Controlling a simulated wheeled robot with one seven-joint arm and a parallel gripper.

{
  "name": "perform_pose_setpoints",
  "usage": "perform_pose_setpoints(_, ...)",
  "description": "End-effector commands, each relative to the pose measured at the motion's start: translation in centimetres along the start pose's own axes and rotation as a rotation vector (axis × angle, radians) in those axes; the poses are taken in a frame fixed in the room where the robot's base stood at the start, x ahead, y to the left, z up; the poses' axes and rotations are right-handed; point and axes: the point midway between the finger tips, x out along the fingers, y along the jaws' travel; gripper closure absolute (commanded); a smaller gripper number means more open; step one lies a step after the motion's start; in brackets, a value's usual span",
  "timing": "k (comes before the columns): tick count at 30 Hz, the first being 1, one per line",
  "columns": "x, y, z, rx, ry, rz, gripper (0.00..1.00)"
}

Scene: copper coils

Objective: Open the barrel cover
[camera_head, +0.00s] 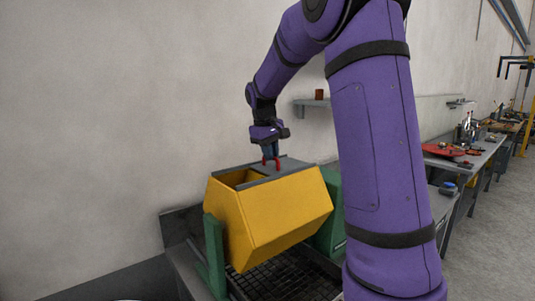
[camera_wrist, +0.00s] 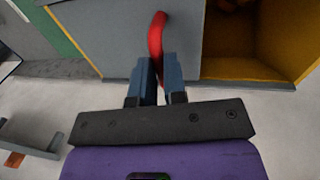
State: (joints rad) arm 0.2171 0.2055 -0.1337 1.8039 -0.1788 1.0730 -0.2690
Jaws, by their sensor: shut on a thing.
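The yellow barrel (camera_head: 275,215) is a faceted drum on a green stand (camera_head: 214,255). Its grey cover (camera_head: 283,170) lies on the top and is partly open, with a dark gap at the left. In the wrist view the grey cover (camera_wrist: 110,35) stands beside the opening (camera_wrist: 245,40), where the yellow inside shows. My gripper (camera_head: 270,161) is above the cover, shut on the red handle (camera_head: 277,164). In the wrist view the two blue fingers of my gripper (camera_wrist: 158,75) close around the red handle (camera_wrist: 157,38). What lies deep inside the barrel is hard to make out.
A dark grate (camera_head: 285,280) lies under the barrel. A wall shelf (camera_head: 312,103) with a small brown object is behind. A workbench (camera_head: 470,160) with a red tray and tools stands at the right. The wall is close behind the barrel.

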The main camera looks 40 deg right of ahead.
Motion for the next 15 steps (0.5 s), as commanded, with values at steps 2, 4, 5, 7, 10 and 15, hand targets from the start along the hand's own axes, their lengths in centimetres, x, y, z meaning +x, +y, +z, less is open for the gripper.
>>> perform_pose_setpoints(2,-0.11,0.02,-0.05,0.0,0.003,0.001,0.77)
perform_pose_setpoints(4,-0.1,0.01,-0.04,0.0,0.002,0.001,0.62)
perform_pose_setpoints(5,-0.09,0.0,-0.04,0.0,0.002,0.001,0.62)
perform_pose_setpoints(7,-0.07,-0.01,-0.03,0.0,0.002,0.001,0.62)
perform_pose_setpoints(10,-0.06,-0.02,-0.02,0.0,0.001,0.0,0.62)
perform_pose_setpoints(15,-0.57,-0.02,-0.04,0.0,0.002,0.001,0.62)
